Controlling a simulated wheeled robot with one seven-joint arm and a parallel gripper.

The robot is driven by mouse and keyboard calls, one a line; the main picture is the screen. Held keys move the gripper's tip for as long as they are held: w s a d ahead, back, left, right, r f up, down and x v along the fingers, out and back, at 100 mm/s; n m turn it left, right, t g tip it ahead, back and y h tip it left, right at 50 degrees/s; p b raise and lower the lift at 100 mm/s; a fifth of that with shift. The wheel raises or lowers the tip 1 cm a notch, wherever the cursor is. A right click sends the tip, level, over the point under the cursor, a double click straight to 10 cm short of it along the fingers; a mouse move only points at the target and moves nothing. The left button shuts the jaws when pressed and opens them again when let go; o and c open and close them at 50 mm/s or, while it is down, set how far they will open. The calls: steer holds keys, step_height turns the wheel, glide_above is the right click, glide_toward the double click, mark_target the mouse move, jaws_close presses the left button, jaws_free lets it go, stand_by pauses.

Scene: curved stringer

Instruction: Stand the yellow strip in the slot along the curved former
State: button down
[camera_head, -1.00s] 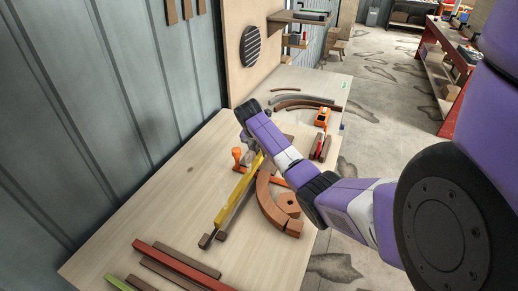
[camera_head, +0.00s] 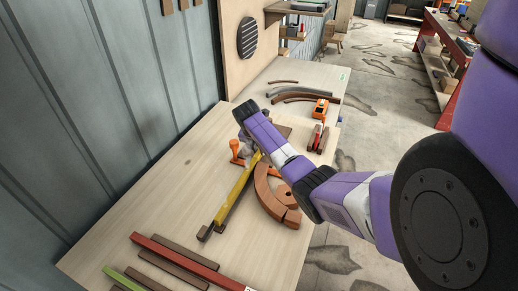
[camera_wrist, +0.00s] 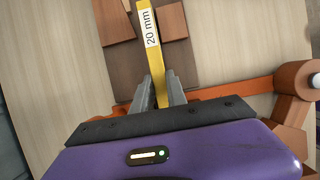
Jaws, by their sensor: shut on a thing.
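The yellow strip (camera_head: 236,191) runs along the left of the curved former (camera_head: 267,193), a reddish-brown arc on the bench. Its near end is by two small dark blocks (camera_head: 206,232). In the wrist view the strip (camera_wrist: 157,62), labelled "20 mm", passes between two brown blocks (camera_wrist: 115,22) (camera_wrist: 171,20) above a dark brown base (camera_wrist: 125,72). My gripper (camera_wrist: 160,92) is shut on the strip, with one grey finger on each side. In the head view my wrist hides the fingers and the strip's far end. I cannot tell whether its lower edge is in the slot.
An orange clamp (camera_head: 236,150) stands left of the strip's far end. Red (camera_head: 185,262), brown and green strips lie at the bench's near edge. Curved pieces (camera_head: 300,92) and an orange tool (camera_head: 320,108) lie at the far end. The bench's left side is clear.

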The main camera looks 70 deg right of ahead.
steer(key=shift+f, duration=0.35)
stand_by(0.7)
steer(key=c, duration=1.3)
jaws_free()
steer(key=shift+o, duration=0.2)
steer(key=shift+b+v, duration=0.35)
steer(key=shift+v, duration=3.55)
